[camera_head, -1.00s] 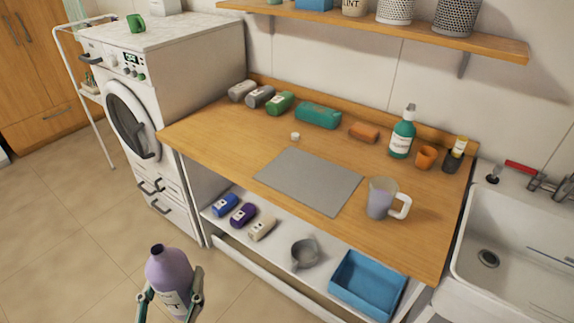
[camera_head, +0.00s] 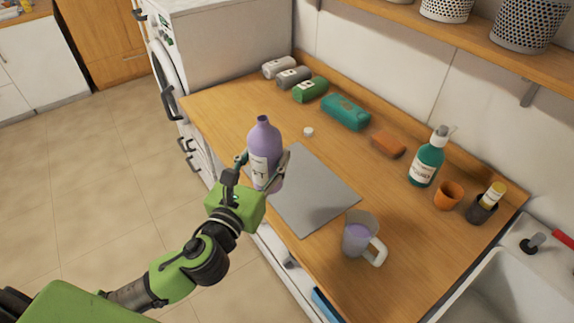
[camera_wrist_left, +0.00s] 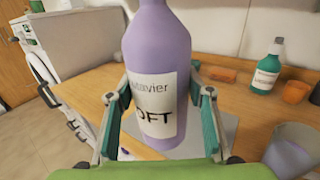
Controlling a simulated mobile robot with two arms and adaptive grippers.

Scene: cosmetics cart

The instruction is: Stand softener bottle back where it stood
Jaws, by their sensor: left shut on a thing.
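The softener bottle (camera_head: 265,141) is lavender with a white label and stands upright, its neck open with no cap on it. My left gripper (camera_head: 262,172) is shut around its lower body. The bottle also fills the middle of the left wrist view (camera_wrist_left: 157,50), between the two fingers (camera_wrist_left: 157,125). In the head view it overlaps the left part of the grey mat (camera_head: 310,195); I cannot tell how high its base is above the counter. A small white cap (camera_head: 308,131) lies on the counter behind the bottle. My right gripper is not in view.
A measuring jug (camera_head: 359,236) with lavender liquid stands at the mat's front right. The counter's left end is clear.

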